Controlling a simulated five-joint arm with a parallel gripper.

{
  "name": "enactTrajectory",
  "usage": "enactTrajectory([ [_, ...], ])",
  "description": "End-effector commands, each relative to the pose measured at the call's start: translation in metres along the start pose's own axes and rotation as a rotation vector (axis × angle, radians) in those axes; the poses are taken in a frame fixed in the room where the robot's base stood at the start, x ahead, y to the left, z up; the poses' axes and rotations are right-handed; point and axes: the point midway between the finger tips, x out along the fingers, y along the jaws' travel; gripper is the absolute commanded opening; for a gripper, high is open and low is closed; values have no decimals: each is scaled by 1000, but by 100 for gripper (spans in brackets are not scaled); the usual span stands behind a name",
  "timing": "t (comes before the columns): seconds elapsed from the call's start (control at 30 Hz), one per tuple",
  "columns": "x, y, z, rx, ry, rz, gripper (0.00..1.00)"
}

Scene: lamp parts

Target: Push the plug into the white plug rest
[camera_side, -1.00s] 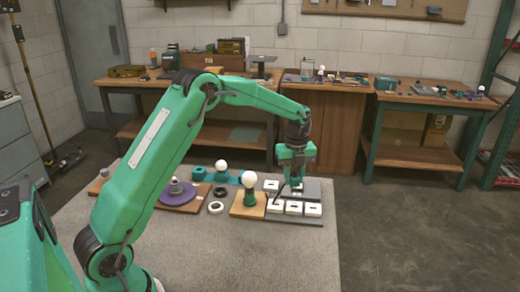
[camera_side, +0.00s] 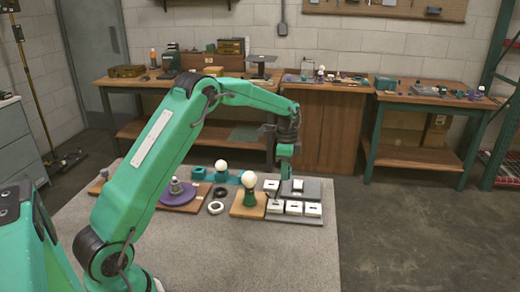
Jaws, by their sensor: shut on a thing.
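My gripper (camera_side: 284,177) is shut, seen nearly edge-on, and points down above the back of the grey board with white blocks. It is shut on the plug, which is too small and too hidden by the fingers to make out. A thin dark line runs down beside the fingers. White blocks stand near it: one at the back left (camera_side: 271,185), one just right of the gripper (camera_side: 297,185), and a front row (camera_side: 294,208) with dark slots. I cannot tell which is the plug rest, nor whether the plug touches one.
A wooden block with a green lamp base and white bulb (camera_side: 249,180) stands close left of the board. Further left are a black ring (camera_side: 219,192), a white ring (camera_side: 216,208) and a purple disc (camera_side: 176,192). The table front is clear.

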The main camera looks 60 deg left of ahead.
Motion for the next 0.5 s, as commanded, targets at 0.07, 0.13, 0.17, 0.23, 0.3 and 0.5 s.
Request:
enactTrajectory([
  [0.07,1,-3,4,-92,0,0,1],
  [0.13,1,-6,6,-174,0,1,1],
  [0.17,2,-7,7,-208,0,1,1],
  [0.23,2,-10,9,-290,0,0,1],
  [0.3,2,-12,12,-373,0,0,1],
  [0.5,3,-20,20,-607,0,0,1],
])
